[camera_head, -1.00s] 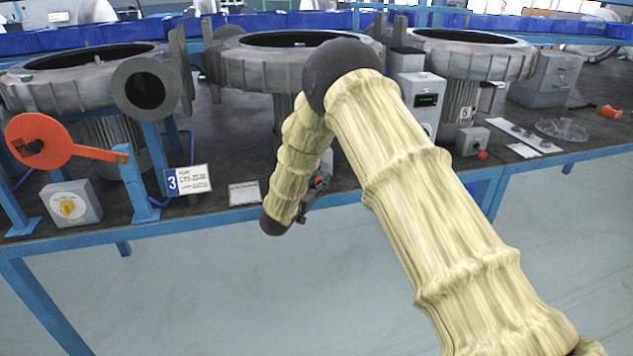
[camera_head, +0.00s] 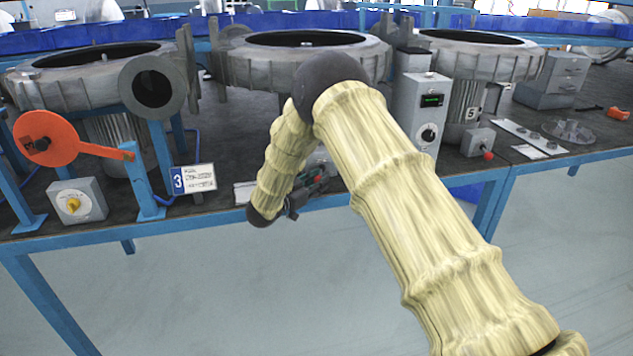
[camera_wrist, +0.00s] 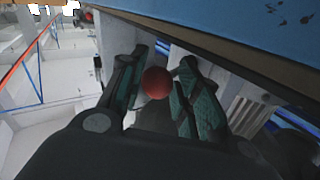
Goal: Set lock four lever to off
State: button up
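My gripper (camera_wrist: 160,75) is open in the wrist view, with its two teal-padded fingers apart. A red ball knob (camera_wrist: 156,83) shows between them; I cannot tell whether either finger touches it. In the head view my gripper (camera_head: 312,184) is low at the bench front, between the number 3 sign and the tall grey control box, partly hidden by my arm. The lock four lever's body and its setting are not clear in either view.
The blue-framed bench edge (camera_head: 110,233) runs close under my gripper. To the left are an orange lever (camera_head: 45,139), a grey box with a yellow knob (camera_head: 76,201) and the number 3 sign (camera_head: 193,180). A tall control box (camera_head: 421,112) and another red-knobbed box (camera_head: 478,142) stand right.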

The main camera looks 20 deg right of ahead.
jog(key=o, duration=0.3)
jog(key=shift+d+r, duration=0.15)
jog(key=shift+d, duration=0.3)
jog(key=shift+a, duration=0.4)
jog(key=shift+s+a, duration=0.15)
jog(key=shift+a, duration=0.2)
jog(key=v, duration=1.1)
